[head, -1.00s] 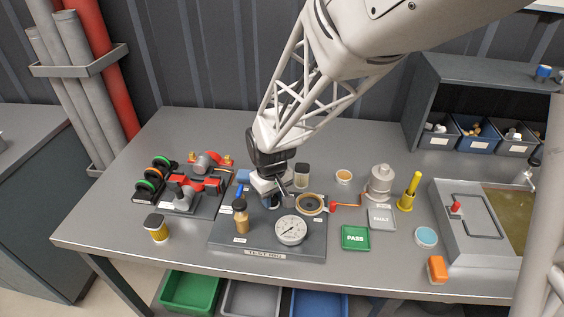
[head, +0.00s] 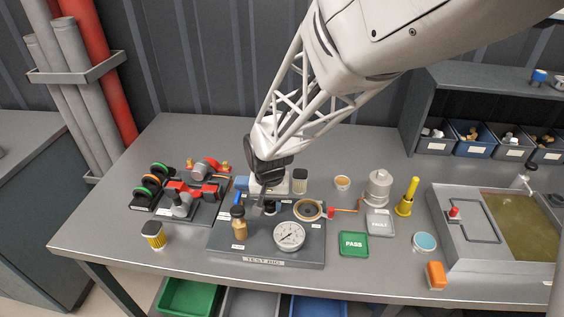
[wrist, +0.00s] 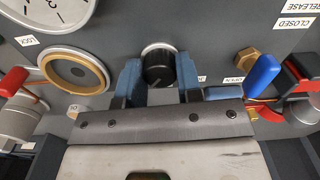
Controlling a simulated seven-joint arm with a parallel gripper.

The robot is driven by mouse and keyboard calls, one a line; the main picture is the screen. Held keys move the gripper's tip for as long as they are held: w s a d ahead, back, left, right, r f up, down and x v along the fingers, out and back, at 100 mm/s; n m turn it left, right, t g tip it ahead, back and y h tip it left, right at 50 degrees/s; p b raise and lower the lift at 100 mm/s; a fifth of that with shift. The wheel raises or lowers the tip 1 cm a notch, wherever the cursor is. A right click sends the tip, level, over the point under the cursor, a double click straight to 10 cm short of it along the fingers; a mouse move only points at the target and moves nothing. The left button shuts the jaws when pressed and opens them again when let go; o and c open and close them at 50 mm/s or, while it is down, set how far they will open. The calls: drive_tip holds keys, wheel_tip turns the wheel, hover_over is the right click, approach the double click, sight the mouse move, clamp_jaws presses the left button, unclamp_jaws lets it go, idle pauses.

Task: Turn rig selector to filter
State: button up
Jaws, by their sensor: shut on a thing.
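The rig selector is a round black knob (wrist: 158,68) on the grey test rig panel in the wrist view. My gripper (wrist: 158,80) has its two blue fingers on either side of the knob and is shut on it. In the head view my gripper (head: 264,205) is low over the test rig (head: 290,255), and its hand and fingers hide part of the dark knob (head: 270,209). A small label beside the knob is partly covered by a finger, so I cannot read the selector's setting.
Close by stand a pressure gauge (head: 289,236), a brass-rimmed ring port (head: 307,209), a brass bottle-shaped part (head: 240,222) and a blue lever (wrist: 262,76). A red lever (wrist: 14,80) is at the wrist view's left.

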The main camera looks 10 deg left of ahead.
sight(271, 204)
drive_tip(key=shift+m, duration=0.5)
drive_tip(key=o, duration=0.9)
drive_tip(key=shift+o, duration=0.2)
drive_tip(key=shift+r, duration=0.1)
drive_tip(key=shift+r, duration=3.8)
